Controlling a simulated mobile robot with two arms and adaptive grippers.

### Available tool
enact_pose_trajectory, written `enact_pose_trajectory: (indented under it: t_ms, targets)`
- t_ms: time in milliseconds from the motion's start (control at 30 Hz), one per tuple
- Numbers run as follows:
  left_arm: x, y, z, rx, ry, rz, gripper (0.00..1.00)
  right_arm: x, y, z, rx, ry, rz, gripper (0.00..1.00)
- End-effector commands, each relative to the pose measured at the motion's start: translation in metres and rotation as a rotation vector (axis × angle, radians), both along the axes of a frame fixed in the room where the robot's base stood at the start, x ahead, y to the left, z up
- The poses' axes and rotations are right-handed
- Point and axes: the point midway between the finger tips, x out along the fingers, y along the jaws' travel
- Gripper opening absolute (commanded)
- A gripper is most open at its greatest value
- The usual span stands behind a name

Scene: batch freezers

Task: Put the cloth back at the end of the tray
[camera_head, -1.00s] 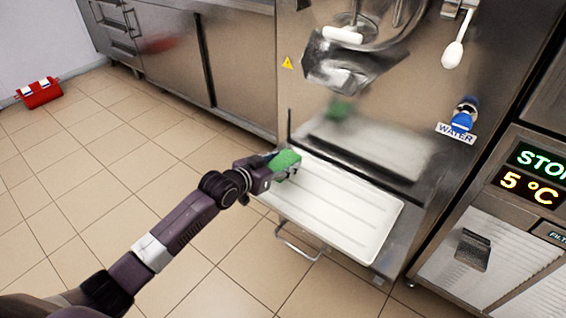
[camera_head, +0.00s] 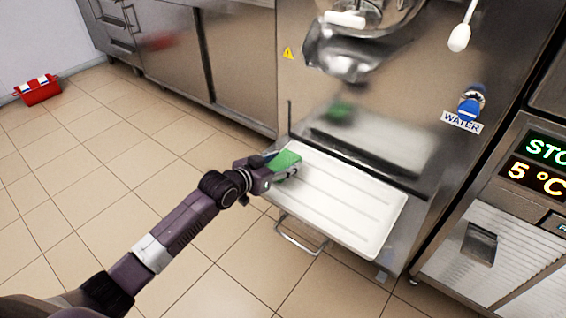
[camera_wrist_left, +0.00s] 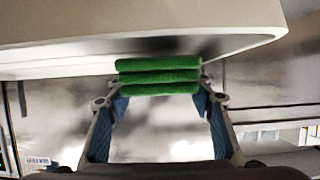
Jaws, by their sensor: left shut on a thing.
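The green cloth (camera_head: 286,160) is folded and lies at the left end of the white tray (camera_head: 350,212). My left gripper (camera_head: 280,175) is at that end of the tray and is shut on the cloth. In the left wrist view the folded cloth (camera_wrist_left: 158,76) sits between the two blue-padded fingers of my left gripper (camera_wrist_left: 158,105), near the tray's edge (camera_wrist_left: 240,38). Whether the cloth's full underside rests on the tray is hard to tell. My right gripper is not in view.
The steel batch freezer (camera_head: 400,110) stands behind the tray, with a blue water tap (camera_head: 470,105) on its front. A metal handle (camera_head: 300,238) sticks out below the tray. A red box (camera_head: 38,90) lies on the open tiled floor at left.

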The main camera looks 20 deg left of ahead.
Motion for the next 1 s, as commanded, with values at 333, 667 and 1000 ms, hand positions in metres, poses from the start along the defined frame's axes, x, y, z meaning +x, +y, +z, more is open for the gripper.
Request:
enact_pose_trajectory:
  t_ms: [333,667,1000]
  targets:
    - [0.0000,-0.0001,-0.0012,0.000,-0.001,0.000,0.21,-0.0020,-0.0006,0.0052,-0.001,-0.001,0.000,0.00]
    - [0.0000,-0.0001,-0.0036,0.000,0.000,0.000,0.21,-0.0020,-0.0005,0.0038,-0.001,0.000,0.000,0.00]
    - [-0.0001,-0.0001,-0.0108,0.000,0.001,0.000,0.21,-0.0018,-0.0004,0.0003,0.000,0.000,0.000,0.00]
